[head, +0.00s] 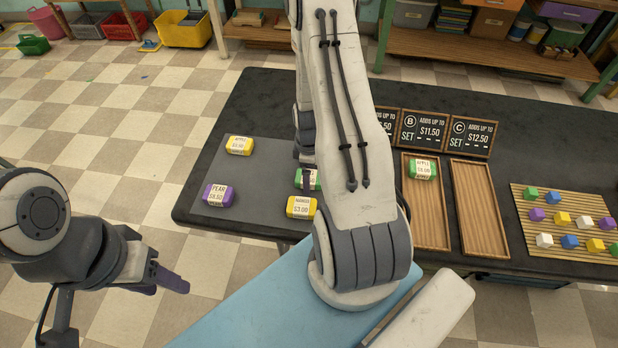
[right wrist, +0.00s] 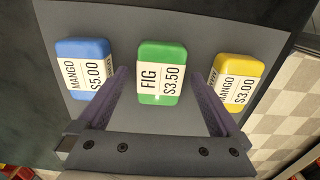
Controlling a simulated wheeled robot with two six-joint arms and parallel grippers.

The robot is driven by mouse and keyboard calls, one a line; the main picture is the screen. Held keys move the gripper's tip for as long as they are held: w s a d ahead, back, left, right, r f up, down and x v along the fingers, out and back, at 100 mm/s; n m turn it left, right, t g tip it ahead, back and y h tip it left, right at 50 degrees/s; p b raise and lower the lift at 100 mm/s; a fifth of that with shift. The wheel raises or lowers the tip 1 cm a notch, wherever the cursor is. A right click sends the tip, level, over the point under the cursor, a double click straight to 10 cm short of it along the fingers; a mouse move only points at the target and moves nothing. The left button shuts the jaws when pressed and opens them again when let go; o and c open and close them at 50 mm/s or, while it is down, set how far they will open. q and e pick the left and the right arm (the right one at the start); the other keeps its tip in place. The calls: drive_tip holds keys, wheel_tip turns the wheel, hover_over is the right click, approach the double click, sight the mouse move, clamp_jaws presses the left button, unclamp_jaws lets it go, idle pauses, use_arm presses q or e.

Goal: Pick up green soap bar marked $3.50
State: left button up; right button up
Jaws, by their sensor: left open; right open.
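The green soap bar marked FIG $3.50 (right wrist: 162,72) lies on a grey mat in the right wrist view. My right gripper (right wrist: 163,88) is open above it, one finger on each side, with nothing held. I cannot tell how far above the bar the fingertips are. In the head view the green bar (head: 314,181) is partly hidden by my right arm. A blue MANGO $5.00 bar (right wrist: 80,66) lies to its left and a yellow MANGO $3.00 bar (right wrist: 236,80) to its right in the right wrist view. My left gripper (head: 168,281) is open and empty, left of the table.
On the grey mat (head: 262,165) also lie a yellow bar (head: 239,145) and a purple PEAR bar (head: 217,194). A wooden tray (head: 430,228) holds another green bar (head: 423,168); the tray beside it (head: 480,205) is empty. Small cubes stand on a slatted mat (head: 560,255) at right.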

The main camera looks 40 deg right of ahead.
drive_tip(key=shift+c, duration=0.3)
drive_tip(key=c, duration=1.4)
drive_tip(key=shift+r, duration=0.1)
drive_tip(key=shift+c, duration=0.2)
